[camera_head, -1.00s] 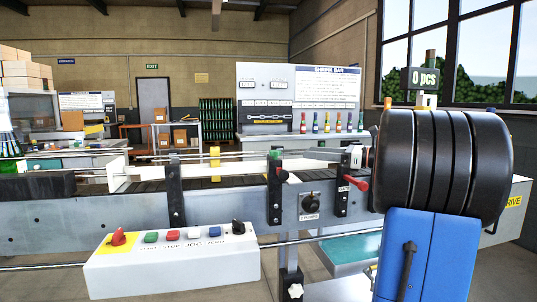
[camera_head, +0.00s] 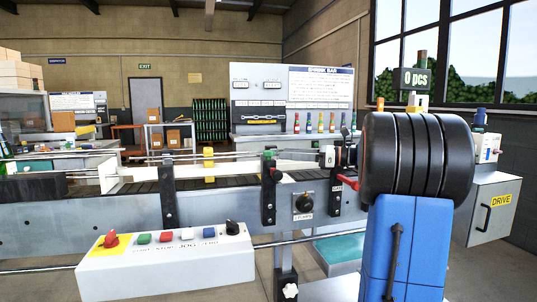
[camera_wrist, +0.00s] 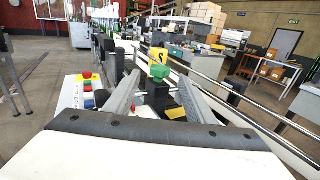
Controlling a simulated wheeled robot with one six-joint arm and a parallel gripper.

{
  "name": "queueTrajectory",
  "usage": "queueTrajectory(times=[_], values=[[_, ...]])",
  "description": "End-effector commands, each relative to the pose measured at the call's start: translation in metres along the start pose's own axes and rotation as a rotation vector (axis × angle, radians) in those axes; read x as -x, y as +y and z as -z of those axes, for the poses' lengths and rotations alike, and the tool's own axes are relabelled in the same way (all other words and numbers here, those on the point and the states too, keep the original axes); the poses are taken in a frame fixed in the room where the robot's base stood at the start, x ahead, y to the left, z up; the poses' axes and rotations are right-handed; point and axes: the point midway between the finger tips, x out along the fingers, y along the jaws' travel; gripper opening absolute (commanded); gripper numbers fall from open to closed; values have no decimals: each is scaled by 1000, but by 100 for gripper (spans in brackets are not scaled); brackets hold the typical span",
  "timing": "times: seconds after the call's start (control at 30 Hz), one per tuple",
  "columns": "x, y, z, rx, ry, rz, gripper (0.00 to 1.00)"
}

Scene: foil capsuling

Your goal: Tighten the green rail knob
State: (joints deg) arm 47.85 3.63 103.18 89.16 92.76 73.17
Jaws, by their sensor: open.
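The green rail knob (camera_head: 268,154) sits on top of a dark upright bracket (camera_head: 269,188) on the near side of the conveyor. In the wrist view the green knob (camera_wrist: 158,71) shows between and just beyond the two grey fingers of my gripper (camera_wrist: 160,80). The fingers are apart, with nothing held between them. Whether either finger touches the knob cannot be told. In the head view my arm covers part of the conveyor's right end.
A control box (camera_head: 166,262) with several coloured buttons and a red knob stands in front of the conveyor. A red-handled lever (camera_head: 347,182) is right of the bracket. Another dark bracket (camera_head: 169,195) stands left. A yellow block (camera_head: 208,157) is behind the rail.

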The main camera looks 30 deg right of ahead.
Motion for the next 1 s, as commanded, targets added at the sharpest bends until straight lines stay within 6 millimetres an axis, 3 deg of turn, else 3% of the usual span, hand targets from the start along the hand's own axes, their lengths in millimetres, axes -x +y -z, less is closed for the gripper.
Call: queueTrajectory(times=[0.2, 0.4, 0.6, 0.9, 0.93, 1.0], values=[[-39, 1, 0, 0, 1, -4, 50], [-64, 1, 0, 0, 0, -2, 50], [-77, 0, 0, 0, 1, -1, 50], [-79, 0, 0, 0, 1, 0, 50], [-78, 0, 0, 0, 1, 0, 47], [-78, 0, 0, 0, 1, 0, 31]])
